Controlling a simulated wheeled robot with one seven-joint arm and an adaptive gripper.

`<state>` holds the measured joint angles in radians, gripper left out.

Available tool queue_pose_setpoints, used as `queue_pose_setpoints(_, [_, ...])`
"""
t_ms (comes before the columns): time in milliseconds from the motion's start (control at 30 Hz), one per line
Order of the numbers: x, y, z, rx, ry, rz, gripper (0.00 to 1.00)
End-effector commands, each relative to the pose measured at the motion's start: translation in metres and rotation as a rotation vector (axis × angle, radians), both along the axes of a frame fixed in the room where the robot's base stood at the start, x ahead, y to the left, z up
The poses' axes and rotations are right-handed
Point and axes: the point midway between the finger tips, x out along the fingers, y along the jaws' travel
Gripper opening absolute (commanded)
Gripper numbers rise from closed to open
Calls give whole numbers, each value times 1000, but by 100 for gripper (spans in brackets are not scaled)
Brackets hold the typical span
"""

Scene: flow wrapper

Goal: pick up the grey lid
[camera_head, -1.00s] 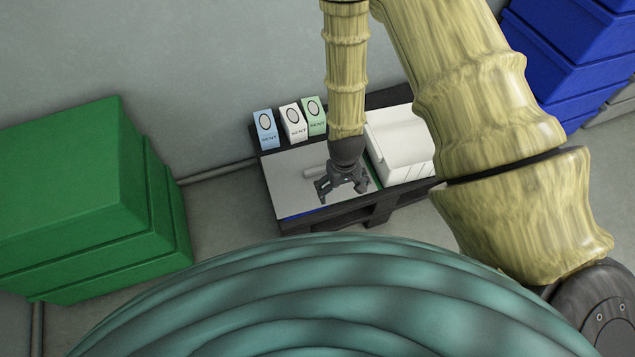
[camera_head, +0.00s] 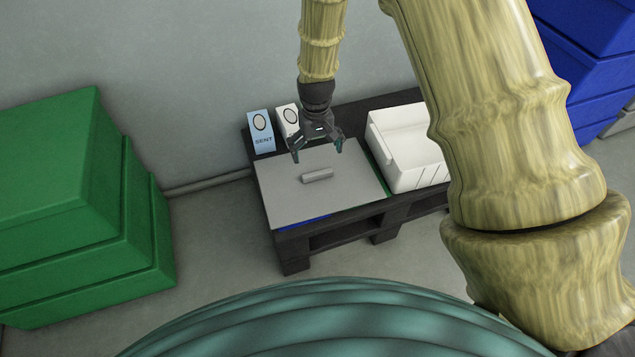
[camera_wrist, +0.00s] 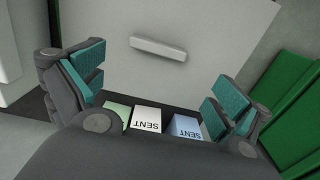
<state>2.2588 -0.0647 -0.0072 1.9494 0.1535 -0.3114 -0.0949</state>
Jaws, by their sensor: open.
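The grey lid (camera_head: 285,198) is a flat light-grey panel with a raised bar handle (camera_head: 317,175) near its middle. It lies over blue and green edges on a black pallet-like stand. In the wrist view the lid (camera_wrist: 215,60) fills the upper middle, with its handle (camera_wrist: 158,48) between and beyond my fingers. My gripper (camera_head: 318,155) is open and empty, with fingers spread. In the head view it appears over the lid's back edge, behind the handle and apart from it. The wrist view shows its two teal-padded fingers (camera_wrist: 155,90) wide apart.
A blue carton (camera_head: 261,131) and a white carton (camera_head: 287,120) stand behind the lid; a green one (camera_wrist: 116,112) shows in the wrist view. A white bin (camera_head: 410,150) is right of the lid. Green crates (camera_head: 60,200) stand left, blue crates (camera_head: 590,60) right.

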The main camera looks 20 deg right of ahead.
Motion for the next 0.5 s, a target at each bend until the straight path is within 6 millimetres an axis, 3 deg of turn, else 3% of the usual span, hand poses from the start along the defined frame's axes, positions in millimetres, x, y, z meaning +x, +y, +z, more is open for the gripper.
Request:
queue_pose_setpoints(300, [-1,0,-44,0,3,0,100])
queue_pose_setpoints(500, [-1,-1,-55,0,0,-1,100])
